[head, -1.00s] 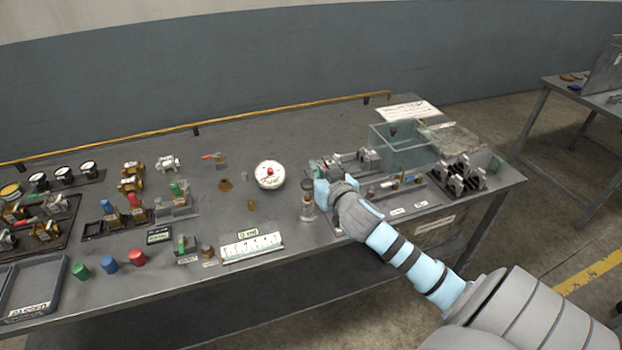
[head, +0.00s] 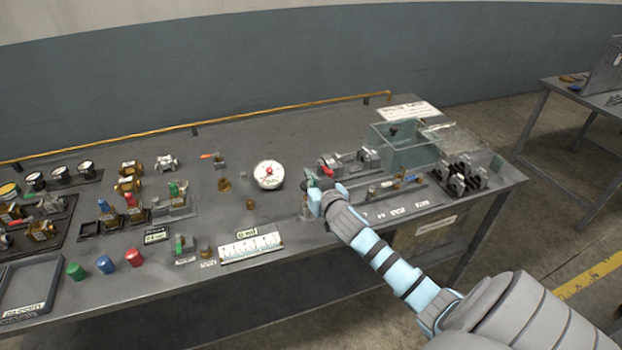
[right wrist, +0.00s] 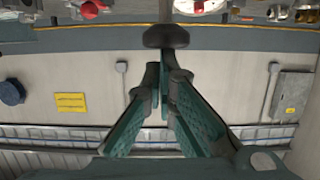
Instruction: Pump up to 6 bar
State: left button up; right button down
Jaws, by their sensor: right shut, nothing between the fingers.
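A round white gauge (head: 269,175) with a red centre stands on the bench; its reading is too small to tell. Just right of it is the small hand pump (head: 306,209), a short upright body now mostly hidden by my right gripper (head: 316,190). The right gripper is at the pump's top, shut and empty. In the right wrist view its fingers (right wrist: 170,72) meet just short of a dark rounded knob (right wrist: 166,36). I cannot tell whether they touch it. My left gripper is not in view.
A white scale plate (head: 250,248) lies at the bench's front edge. A clear box (head: 404,153) and clamp-like fixtures (head: 462,178) stand right of the pump. Valves, coloured caps and a grey tray (head: 30,284) fill the left. The back middle is clear.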

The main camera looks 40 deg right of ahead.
notch_tip(320, 180, down, 2)
jog(key=shift+f+b, duration=0.25)
jog(key=shift+b, duration=0.15)
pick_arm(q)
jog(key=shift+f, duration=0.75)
pick_arm(e)
jog(key=shift+s+r, duration=0.1)
notch_tip(320, 180, up, 5)
jog(key=p, duration=0.5)
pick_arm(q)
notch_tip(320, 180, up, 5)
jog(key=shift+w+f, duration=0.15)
pick_arm(e)
jog(key=v, duration=0.9)
jog(key=shift+s+f, duration=0.2)
jog(key=shift+s, duration=0.15)
jog(key=shift+a, duration=0.1)
dwell(0.4)
